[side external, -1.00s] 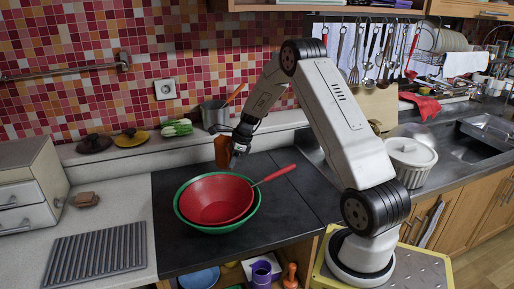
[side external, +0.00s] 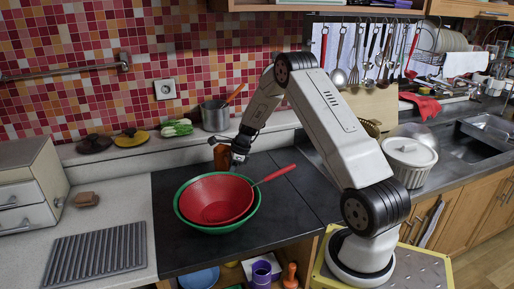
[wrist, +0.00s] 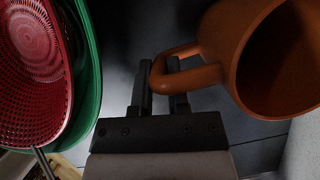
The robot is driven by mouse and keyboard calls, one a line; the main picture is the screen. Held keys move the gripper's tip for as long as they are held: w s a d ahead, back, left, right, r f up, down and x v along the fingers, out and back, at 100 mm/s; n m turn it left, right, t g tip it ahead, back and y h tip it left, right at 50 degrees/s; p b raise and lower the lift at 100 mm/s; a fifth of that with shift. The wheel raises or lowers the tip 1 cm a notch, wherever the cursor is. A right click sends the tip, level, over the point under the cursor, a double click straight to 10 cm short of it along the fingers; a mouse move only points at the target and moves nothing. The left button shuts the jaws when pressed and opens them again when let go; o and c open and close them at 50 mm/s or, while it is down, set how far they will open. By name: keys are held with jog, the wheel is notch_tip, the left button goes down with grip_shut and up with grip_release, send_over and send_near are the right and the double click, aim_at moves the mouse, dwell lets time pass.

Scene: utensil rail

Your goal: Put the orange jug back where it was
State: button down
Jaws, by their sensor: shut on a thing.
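The orange jug (side external: 221,157) is behind the nested bowls, near the back edge of the dark counter section. My gripper (side external: 236,152) is at its right side in the side view. In the wrist view my gripper (wrist: 162,88) is shut on the handle of the jug (wrist: 224,42), and the jug's open mouth faces the camera. The jug's base is hidden behind the red bowl and my gripper, so I cannot tell whether it touches the counter.
A red colander (side external: 214,200) sits in a green bowl (side external: 253,217) just in front of the jug. A grey pot (side external: 215,117) and a green-white vegetable (side external: 176,128) stand on the ledge behind. A ribbed grey mat (side external: 95,255) lies at front left.

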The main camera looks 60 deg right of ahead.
jog(key=shift+f, duration=0.1)
jog(key=c, duration=0.6)
grip_release()
jog(key=v, duration=1.2)
